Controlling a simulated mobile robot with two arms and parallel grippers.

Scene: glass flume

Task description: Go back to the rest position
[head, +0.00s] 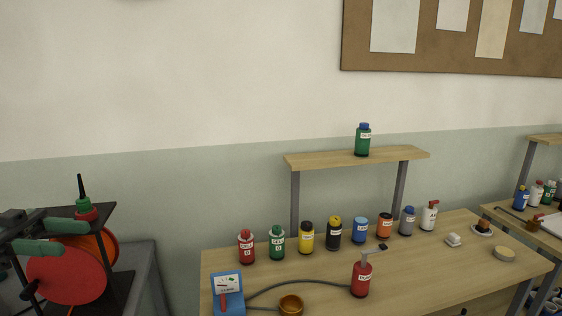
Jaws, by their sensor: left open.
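My left gripper (52,236) is at the lower left of the head view, with two green-padded fingers spread apart and nothing seen between them. It is in front of a black stand with red discs (68,275); I cannot tell how far apart they are. A red and green bottle with a black nozzle (84,209) stands upright on top of that stand, just right of the fingers and apart from them in the picture. My right gripper is not in view.
A wooden table (440,262) to the right holds a row of coloured bottles, a red pump bottle (361,279), a blue meter (228,293) and an amber cup (291,306). A raised shelf (310,159) carries a green bottle (363,140). A second table stands far right.

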